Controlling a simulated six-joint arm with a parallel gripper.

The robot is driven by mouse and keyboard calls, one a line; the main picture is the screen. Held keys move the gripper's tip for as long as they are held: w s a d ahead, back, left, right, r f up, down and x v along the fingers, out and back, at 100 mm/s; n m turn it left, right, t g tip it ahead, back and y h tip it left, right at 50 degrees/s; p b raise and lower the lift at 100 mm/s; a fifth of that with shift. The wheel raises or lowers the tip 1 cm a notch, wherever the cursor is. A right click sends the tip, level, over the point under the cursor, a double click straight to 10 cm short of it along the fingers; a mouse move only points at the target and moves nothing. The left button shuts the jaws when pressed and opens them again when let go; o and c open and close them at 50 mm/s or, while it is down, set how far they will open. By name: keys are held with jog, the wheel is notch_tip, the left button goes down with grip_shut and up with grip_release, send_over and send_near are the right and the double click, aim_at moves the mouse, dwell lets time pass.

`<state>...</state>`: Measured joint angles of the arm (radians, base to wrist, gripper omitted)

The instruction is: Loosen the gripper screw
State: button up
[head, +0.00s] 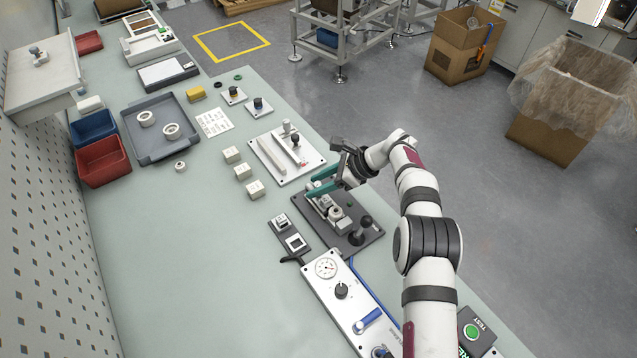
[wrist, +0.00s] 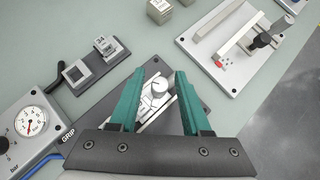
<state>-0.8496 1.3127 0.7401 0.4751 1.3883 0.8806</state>
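A dark plate (head: 359,235) in the head view bears a small grey-and-white clamp-like fixture (head: 326,206) and a black knob (head: 367,222). In the wrist view a round pale knob or screw head (wrist: 160,87) with a dark mark sits on this fixture; I cannot tell for sure that it is the gripper screw. My gripper (head: 311,186) has teal fingers and hovers over the plate's far end. In the wrist view my gripper (wrist: 160,74) is open, its fingers on either side of the pale knob, with nothing seen between them in contact. The fingers hide part of the fixture.
A panel with a pressure gauge (head: 326,267) and a small dark block with square sockets (head: 295,241) stand close by. Another white fixture plate (head: 283,170) lies beyond. Several pale cubes (head: 242,172) lie to the left. The table (head: 190,260) is clear at front left.

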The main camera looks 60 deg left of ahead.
jog(key=shift+o, duration=0.3)
jog(key=v, duration=1.5)
jog(key=shift+w+d+r, duration=0.15)
jog(key=shift+w+r, duration=0.05)
jog(key=shift+r, duration=0.1)
